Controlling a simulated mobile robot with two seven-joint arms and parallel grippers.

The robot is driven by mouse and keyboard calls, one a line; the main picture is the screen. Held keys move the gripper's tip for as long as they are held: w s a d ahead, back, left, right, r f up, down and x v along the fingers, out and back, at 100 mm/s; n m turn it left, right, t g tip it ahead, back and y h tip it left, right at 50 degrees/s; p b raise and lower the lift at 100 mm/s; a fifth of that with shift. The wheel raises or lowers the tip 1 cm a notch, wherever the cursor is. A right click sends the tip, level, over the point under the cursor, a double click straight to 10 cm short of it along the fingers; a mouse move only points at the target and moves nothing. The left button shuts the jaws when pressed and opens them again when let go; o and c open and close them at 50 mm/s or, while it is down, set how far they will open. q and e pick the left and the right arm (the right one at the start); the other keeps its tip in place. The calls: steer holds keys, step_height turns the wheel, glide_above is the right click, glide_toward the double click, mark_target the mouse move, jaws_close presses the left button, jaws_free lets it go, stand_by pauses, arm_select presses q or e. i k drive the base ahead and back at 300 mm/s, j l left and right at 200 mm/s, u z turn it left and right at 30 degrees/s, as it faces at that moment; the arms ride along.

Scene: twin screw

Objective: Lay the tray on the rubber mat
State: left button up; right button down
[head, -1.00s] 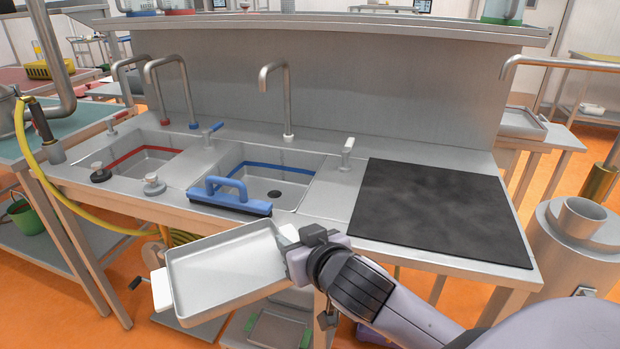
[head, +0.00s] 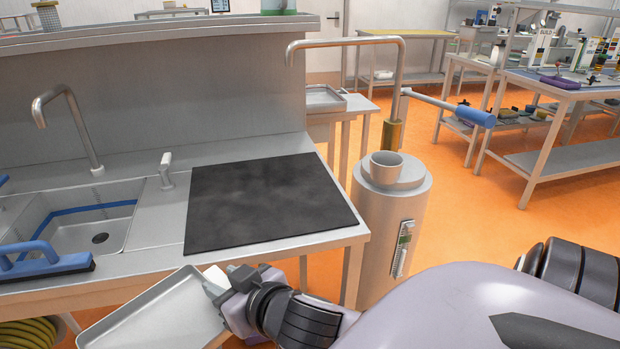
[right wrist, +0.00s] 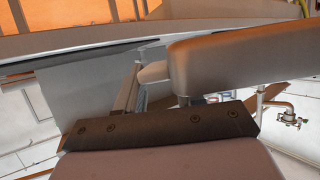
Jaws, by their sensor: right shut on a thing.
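The rubber mat (head: 265,198) is a flat black sheet on the steel counter, to the right of the sink, with nothing on it. The tray (head: 155,318) is a shallow grey-white metal tray with raised rims, low in front of the counter edge. My right gripper (head: 222,283) is shut on the white handle at the tray's right end. The tray is off the counter and its lower left part runs out of the head view. In the right wrist view the gripper (right wrist: 145,85) shows close up. My left gripper is not in view.
A blue squeegee-like tool (head: 42,262) lies at the sink's (head: 90,222) front edge. A small tap (head: 166,170) stands left of the mat. A metal cylinder (head: 390,225) stands on the floor right of the counter. The space above the mat is clear.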

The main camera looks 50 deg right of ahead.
mark_target(269, 212)
steer(key=z, duration=1.1)
steer(key=i+j, duration=0.2)
steer(key=j, duration=0.15)
steer(key=i+j+z, duration=0.1)
steer(key=i+j, duration=0.35)
steer(key=j, duration=0.2)
steer(key=i+j+z, duration=0.1)
steer(key=j, duration=0.25)
steer(key=i, duration=0.1)
